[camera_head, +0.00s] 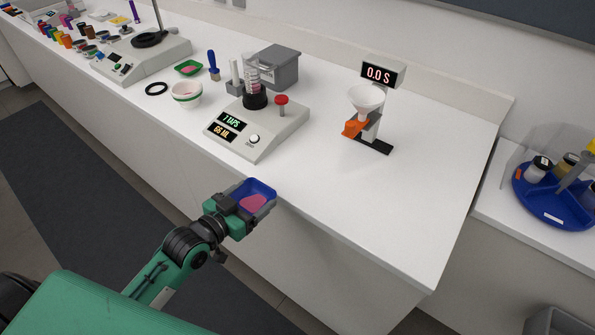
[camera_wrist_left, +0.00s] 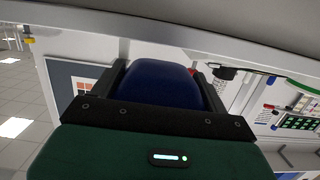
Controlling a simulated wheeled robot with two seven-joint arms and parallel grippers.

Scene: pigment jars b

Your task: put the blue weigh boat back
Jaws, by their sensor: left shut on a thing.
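The blue weigh boat (camera_head: 259,187) is a small square dish with pink powder (camera_head: 252,203) in it. My left gripper (camera_head: 246,205) is shut on it and holds it level at the front edge of the counter. In the left wrist view the underside of the blue weigh boat (camera_wrist_left: 160,84) shows between the two dark fingers of the gripper (camera_wrist_left: 162,92). A green weigh boat (camera_head: 188,68) with pink powder stands on the counter farther back. My right gripper is not in view.
A tapping machine (camera_head: 256,133) reads "7 taps, 66 ml". A funnel stand (camera_head: 368,101) reads "0.0 s". A white bowl (camera_head: 187,95), black ring (camera_head: 156,89) and grey bin (camera_head: 279,66) stand behind. The right front of the counter (camera_head: 400,220) is clear. A blue carousel (camera_head: 548,200) stands far right.

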